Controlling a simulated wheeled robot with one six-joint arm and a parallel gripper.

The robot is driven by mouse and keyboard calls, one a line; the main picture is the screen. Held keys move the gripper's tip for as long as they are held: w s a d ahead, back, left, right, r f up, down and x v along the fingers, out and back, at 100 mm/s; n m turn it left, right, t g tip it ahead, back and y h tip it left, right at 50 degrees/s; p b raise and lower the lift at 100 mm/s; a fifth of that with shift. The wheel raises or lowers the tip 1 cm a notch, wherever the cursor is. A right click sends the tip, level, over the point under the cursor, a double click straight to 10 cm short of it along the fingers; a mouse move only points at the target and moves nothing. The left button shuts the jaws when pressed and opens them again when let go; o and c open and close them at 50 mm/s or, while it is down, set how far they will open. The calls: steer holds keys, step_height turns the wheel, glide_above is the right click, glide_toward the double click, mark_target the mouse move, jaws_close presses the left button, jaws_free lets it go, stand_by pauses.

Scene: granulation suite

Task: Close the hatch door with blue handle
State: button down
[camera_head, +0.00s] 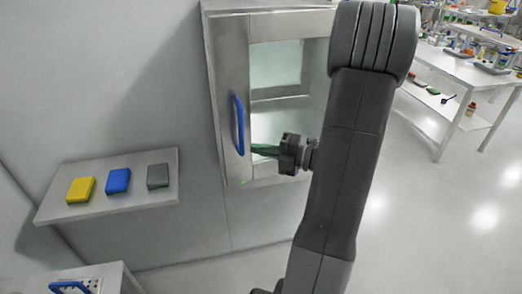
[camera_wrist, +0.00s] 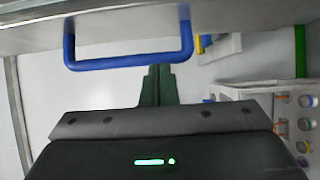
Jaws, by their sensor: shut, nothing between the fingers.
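The steel hatch door (camera_head: 231,75) with its vertical blue handle (camera_head: 237,125) stands open, seen at a slant on the left of the hatch opening (camera_head: 277,70). In the wrist view the door runs along the top, with the blue handle (camera_wrist: 128,62) hanging below it. My gripper (camera_head: 257,149) is just right of the handle's lower end, near the door. In the wrist view my gripper (camera_wrist: 159,70) shows shut, empty dark green fingers, their tips close to the handle's bar. I cannot tell whether they touch it or the door.
A wall shelf (camera_head: 50,213) at left holds yellow (camera_head: 80,190), blue (camera_head: 118,180) and grey blocks (camera_head: 158,176). A panel with several buttons (camera_wrist: 305,127) is at right in the wrist view. A lab bench (camera_head: 455,70) stands at the back right, with clear floor before it.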

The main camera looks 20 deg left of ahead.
mark_target(245, 126)
steer(key=w+a+m+t+p, duration=0.1)
steer(key=w+a, duration=0.1)
steer(key=w+a+m+t+p, duration=0.1)
steer(key=w+a+t, duration=0.1)
steer(key=w+a, duration=0.1)
steer(key=w+a+t+p, duration=0.1)
steer(key=w+a, duration=0.1)
steer(key=w, duration=0.1)
steer(key=shift+a+m+h, duration=0.3)
steer(key=shift+a+m, duration=0.05)
steer(key=shift+m, duration=0.05)
steer(key=shift+w+r+t, duration=0.25)
steer(key=shift+w+t, duration=0.1)
steer(key=shift+t, duration=0.15)
